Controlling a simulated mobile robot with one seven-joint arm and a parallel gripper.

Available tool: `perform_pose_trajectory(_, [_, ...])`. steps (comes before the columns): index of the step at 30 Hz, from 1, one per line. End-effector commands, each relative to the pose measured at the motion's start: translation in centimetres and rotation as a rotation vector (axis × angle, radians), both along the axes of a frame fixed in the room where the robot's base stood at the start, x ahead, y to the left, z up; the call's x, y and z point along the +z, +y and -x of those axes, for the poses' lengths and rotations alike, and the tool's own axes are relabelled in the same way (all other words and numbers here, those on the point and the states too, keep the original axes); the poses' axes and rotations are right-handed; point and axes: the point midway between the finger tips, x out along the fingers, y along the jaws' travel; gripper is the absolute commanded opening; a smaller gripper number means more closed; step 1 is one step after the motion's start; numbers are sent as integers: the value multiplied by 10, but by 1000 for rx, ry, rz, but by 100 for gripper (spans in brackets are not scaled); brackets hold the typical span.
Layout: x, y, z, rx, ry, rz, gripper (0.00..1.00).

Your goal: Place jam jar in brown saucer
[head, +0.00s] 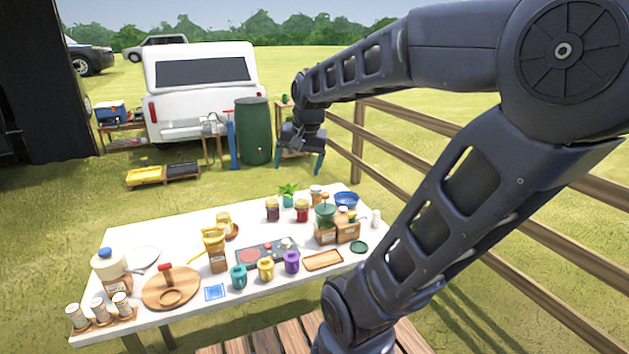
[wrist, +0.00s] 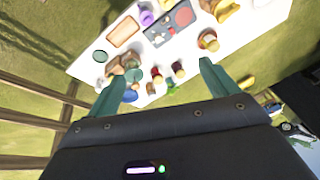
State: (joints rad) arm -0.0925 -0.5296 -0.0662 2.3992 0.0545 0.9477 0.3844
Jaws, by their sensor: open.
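Two jars with red contents stand near the table's far edge: a darker one (head: 272,211) and a brighter one (head: 302,211). I cannot tell which is the jam jar. They also seem to show, small, in the wrist view (wrist: 157,75). A brown saucer (head: 235,232) lies left of them, with a small yellowish item at its edge; it seems to show in the wrist view (wrist: 208,41). My gripper (head: 299,167) is open and empty, high above the table's far side. Its spread fingers show in the wrist view (wrist: 160,84).
The white table (head: 130,238) is crowded. A green plant (head: 288,196), a blue bowl (head: 346,199) and wooden boxes (head: 337,234) stand near the jars. Several coloured mugs (head: 265,269) line the front. A wooden fence (head: 420,120) runs along the right.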

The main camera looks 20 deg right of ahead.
Motion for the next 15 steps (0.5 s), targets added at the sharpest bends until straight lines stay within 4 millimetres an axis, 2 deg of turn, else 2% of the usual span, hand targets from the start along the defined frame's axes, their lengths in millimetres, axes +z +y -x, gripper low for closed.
perform_pose_trajectory(1, [0,-3,15,46,-21,28,86])
perform_pose_trajectory(6, [-7,-9,54,207,-67,131,86])
perform_pose_trajectory(9, [-12,-12,69,275,-83,177,86])
perform_pose_trajectory(15, [-16,-14,81,336,-94,220,86])
